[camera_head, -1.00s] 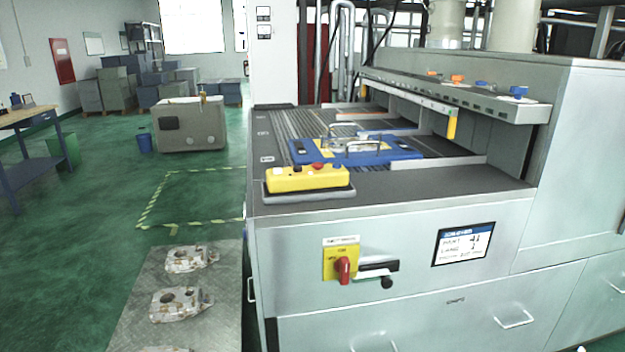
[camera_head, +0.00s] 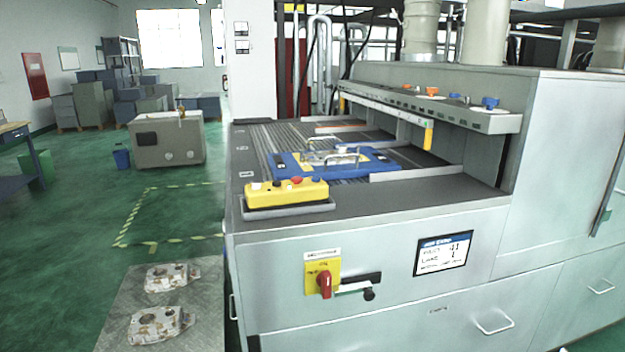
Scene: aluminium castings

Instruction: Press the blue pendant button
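The yellow pendant (camera_head: 285,194) lies in a dark grey holder (camera_head: 290,209) on the near left corner of the machine's top. Its upper face carries small buttons: a red one (camera_head: 297,181), a dark bluish one (camera_head: 277,183) to its left, and a pale one at the left end. The dark bluish button looks like the blue one, but it is too small to be sure of its colour. Neither of my grippers is in view, and nothing touches the pendant.
The grey machine (camera_head: 400,230) fills the right. A blue fixture plate (camera_head: 380,164) with metal handles lies behind the pendant. A red rotary switch (camera_head: 325,284) and a screen (camera_head: 443,253) are on its front. Castings (camera_head: 160,325) lie at lower left. Green floor is open at left.

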